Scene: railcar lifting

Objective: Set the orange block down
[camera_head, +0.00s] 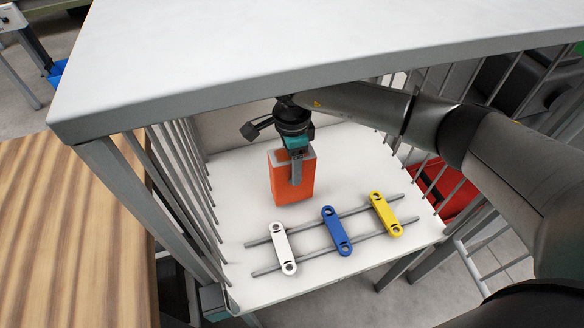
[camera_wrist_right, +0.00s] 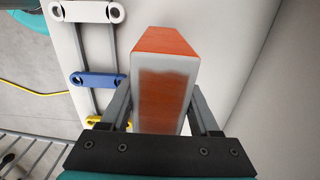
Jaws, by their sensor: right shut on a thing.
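The orange block (camera_head: 283,183) is an upright box with a pale top rim, in the middle of the head view. It stands at or just above the white shelf (camera_head: 345,150); I cannot tell whether it touches. My right gripper (camera_head: 296,168) reaches down from above and is shut on the block's upper part. In the right wrist view the block (camera_wrist_right: 163,85) sits between the two fingers (camera_wrist_right: 160,112), its pale-edged face towards the camera. My left gripper is not in view.
Two grey rails on the shelf carry a white link (camera_head: 283,248), a blue link (camera_head: 337,231) and a yellow link (camera_head: 386,214), in front of the block. Grey bars line the shelf's sides. A white top panel (camera_head: 300,45) overhangs it. Bare shelf lies around the block.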

